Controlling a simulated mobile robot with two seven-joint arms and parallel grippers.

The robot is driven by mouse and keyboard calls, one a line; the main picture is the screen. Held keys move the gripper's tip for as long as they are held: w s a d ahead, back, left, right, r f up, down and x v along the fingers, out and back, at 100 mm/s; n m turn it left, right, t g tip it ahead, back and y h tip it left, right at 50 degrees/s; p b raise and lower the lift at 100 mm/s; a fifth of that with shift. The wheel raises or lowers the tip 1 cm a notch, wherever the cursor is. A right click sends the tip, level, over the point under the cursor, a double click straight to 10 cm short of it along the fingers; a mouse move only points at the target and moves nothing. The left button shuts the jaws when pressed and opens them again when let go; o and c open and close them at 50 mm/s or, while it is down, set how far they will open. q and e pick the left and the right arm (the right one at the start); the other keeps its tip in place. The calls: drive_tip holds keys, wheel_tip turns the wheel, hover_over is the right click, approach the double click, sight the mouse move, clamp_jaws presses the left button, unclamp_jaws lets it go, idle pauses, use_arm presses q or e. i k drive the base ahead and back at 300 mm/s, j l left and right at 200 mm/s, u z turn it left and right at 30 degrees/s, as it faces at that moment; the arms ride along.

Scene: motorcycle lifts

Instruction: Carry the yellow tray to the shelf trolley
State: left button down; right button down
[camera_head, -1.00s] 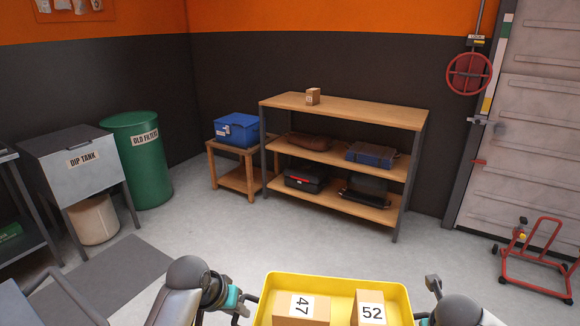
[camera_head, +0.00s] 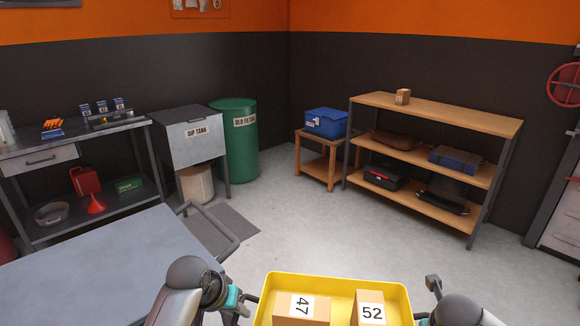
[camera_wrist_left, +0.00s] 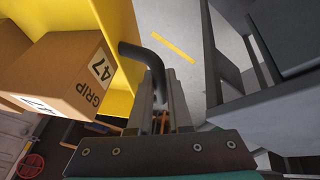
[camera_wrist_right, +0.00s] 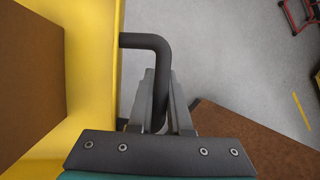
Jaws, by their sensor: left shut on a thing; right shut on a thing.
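The yellow tray (camera_head: 337,281) is in front of me at the bottom of the head view. It carries a box marked 47 (camera_head: 287,306) and a box marked 52 (camera_head: 369,309). My left gripper (camera_head: 238,302) is shut on the dark handle at the tray's left side; the handle also shows in the left wrist view (camera_wrist_left: 135,51). My right gripper (camera_wrist_right: 160,100) is shut on the dark handle (camera_wrist_right: 146,41) at the other side. A grey-topped unit with a tubular push handle (camera_head: 110,262) stands at the left, perhaps the shelf trolley.
A workbench (camera_head: 75,142), a dip tank (camera_head: 192,140) and a green drum (camera_head: 238,150) line the back left. A small wooden stand (camera_head: 316,165) with a blue box (camera_head: 326,123) and a wooden shelf rack (camera_head: 440,112) stand at back right. The middle floor (camera_head: 300,225) is clear.

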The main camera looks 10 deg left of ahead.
sight(56, 291)
drive_tip(key=k+u, duration=0.1)
drive_tip(key=u, duration=0.3)
drive_tip(key=k+u, duration=0.1)
drive_tip(key=u, duration=0.35)
drive_tip(key=k+u, duration=0.1)
drive_tip(key=u, duration=0.3)
drive_tip(key=k+u, duration=0.1)
drive_tip(key=u, duration=0.3)
